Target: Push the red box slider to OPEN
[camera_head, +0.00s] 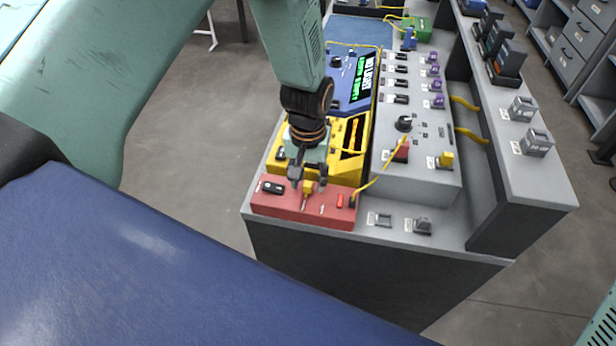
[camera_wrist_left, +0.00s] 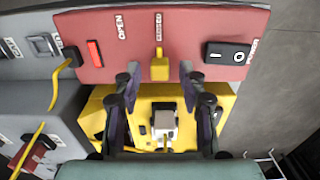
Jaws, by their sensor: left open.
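The red box (camera_head: 285,212) sits at the near left corner of the grey bench. Its top also shows in the left wrist view (camera_wrist_left: 210,25), with a yellow slider (camera_wrist_left: 160,68) near the middle. An OPEN label is left of the slider in that view; a label at the slider is too small to read surely. My left gripper (camera_head: 309,184) points down at the box. In the left wrist view its open fingers (camera_wrist_left: 155,76) lie on either side of the slider's near end, with no clear contact. My right gripper is not in view.
A black rocker switch (camera_wrist_left: 227,53) and a red lamp (camera_wrist_left: 95,53) flank the slider. A yellow device (camera_head: 345,150) stands behind the box. A yellow cable (camera_head: 375,183) runs from the box's right end to the grey panel (camera_head: 420,175).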

